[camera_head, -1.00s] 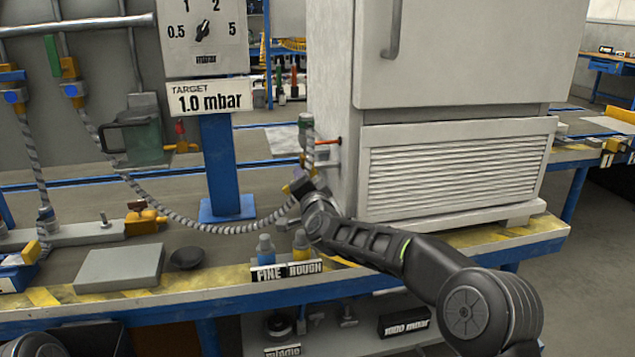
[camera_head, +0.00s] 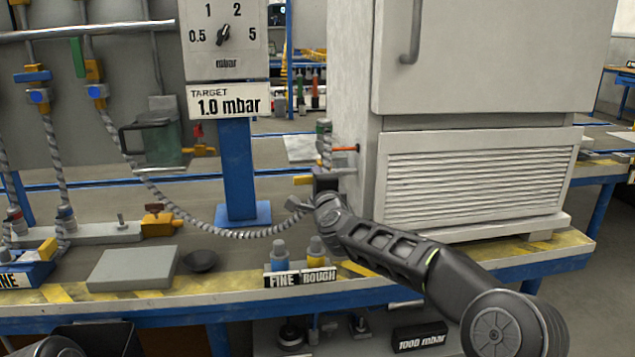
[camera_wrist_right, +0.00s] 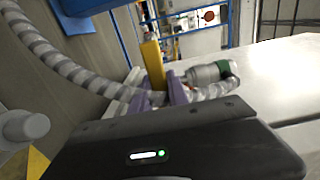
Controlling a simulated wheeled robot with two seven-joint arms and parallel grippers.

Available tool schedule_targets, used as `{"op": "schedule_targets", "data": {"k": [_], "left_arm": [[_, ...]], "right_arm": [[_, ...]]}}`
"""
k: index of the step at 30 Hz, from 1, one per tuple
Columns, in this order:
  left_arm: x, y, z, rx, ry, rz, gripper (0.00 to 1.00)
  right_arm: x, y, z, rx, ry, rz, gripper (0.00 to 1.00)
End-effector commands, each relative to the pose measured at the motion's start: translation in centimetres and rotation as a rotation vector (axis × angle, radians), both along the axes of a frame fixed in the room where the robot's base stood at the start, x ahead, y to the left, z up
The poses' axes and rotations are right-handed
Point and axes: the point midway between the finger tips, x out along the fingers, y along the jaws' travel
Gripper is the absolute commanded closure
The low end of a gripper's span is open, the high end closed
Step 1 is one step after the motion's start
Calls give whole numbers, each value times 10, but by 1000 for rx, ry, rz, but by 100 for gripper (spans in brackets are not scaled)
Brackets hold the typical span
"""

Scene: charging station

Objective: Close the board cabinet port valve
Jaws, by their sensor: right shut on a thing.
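The board cabinet (camera_head: 350,90) is the big pale box at the right, with a louvred front panel. At its left side is a port fitting with a green cap (camera_head: 323,127) and a striped hose. A yellow valve handle (camera_head: 302,180) sticks out left below the fitting. My right gripper (camera_head: 322,182) is at this valve, beside the cabinet's lower left side. In the right wrist view the yellow handle (camera_wrist_right: 152,65) rises between the purple-grey fingers (camera_wrist_right: 160,97), which are shut on it. The fingers and wrist hide the valve body. My left gripper is not seen.
A blue post (camera_head: 238,170) carries the mbar dial and target sign, left of my gripper. A hose (camera_head: 220,232) sags across the bench. A red-tipped rod (camera_head: 343,149) sticks out above the gripper.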

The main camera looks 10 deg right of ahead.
Motion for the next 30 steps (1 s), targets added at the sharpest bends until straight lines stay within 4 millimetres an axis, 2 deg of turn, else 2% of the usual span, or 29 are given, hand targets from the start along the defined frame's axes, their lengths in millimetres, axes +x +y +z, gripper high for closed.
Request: {"op": "schedule_targets", "data": {"k": [9, 10, 17, 26, 30], "left_arm": [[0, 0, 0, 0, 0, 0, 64], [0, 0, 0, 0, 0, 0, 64], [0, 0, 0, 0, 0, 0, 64], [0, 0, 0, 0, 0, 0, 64], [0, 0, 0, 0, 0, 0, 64]], "right_arm": [[0, -1, 0, 8, 2, -1, 100], [0, -1, 0, 8, 2, -1, 77], [0, 0, 0, 5, 0, -1, 59], [-1, 0, 0, 3, 0, 0, 58], [-8, -1, 1, 2, 0, -1, 58]]}}
